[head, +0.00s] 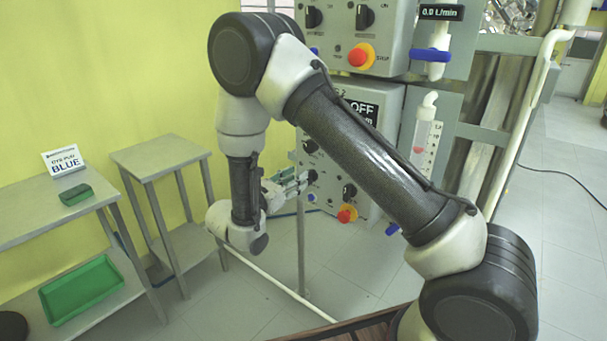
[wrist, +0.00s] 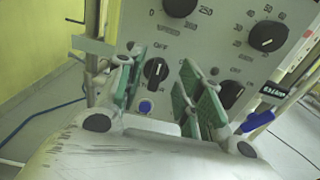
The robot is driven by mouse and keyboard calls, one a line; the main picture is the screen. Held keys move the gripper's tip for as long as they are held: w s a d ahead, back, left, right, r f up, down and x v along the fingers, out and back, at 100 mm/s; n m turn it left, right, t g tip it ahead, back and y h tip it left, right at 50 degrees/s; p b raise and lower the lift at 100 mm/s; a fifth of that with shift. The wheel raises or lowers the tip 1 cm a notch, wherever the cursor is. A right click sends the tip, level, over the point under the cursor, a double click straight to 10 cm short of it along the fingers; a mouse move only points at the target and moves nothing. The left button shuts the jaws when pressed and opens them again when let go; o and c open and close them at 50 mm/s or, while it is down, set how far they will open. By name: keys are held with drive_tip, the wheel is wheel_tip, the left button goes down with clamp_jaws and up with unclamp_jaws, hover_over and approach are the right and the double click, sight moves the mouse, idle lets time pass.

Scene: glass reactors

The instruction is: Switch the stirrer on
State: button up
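The lower grey control box (head: 330,170) has dark rotary knobs, and its display (head: 363,110) reads "OFF". My gripper (head: 300,181) is in front of this box's left side, partly beside my own arm. In the wrist view my gripper (wrist: 163,68) is open, with a green-padded finger on each side of a black switch knob (wrist: 157,71). The knob has a white mark and appears between the fingers; I cannot tell whether they touch it. A blue button (wrist: 145,106) is below it. Another black knob (wrist: 231,93) is partly hidden behind the right finger.
A red stop button (head: 347,213) on a yellow base sits low on the box. A second control box (head: 385,40) is above, with its own red button (head: 360,56). Flow tubes stand right. Tables with a green tray (head: 84,289) are left.

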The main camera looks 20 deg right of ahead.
sight(319, 174)
drive_tip(key=shift+x, duration=2.2)
clamp_jaws()
drive_tip(key=shift+s+m, duration=0.1)
drive_tip(key=shift+m, duration=0.2)
drive_tip(key=m, duration=0.3)
drive_tip(key=s+m, duration=0.1)
drive_tip(key=m, duration=0.1)
drive_tip(key=shift+d+f+m, duration=0.2)
drive_tip(key=shift+d+m, duration=0.1)
drive_tip(key=shift+d, duration=0.1)
drive_tip(key=m, duration=0.4)
drive_tip(key=f+m, duration=0.1)
drive_tip(key=shift+s+d+m, duration=0.25)
drive_tip(key=shift+s+m, duration=0.05)
drive_tip(key=shift+m, duration=0.1)
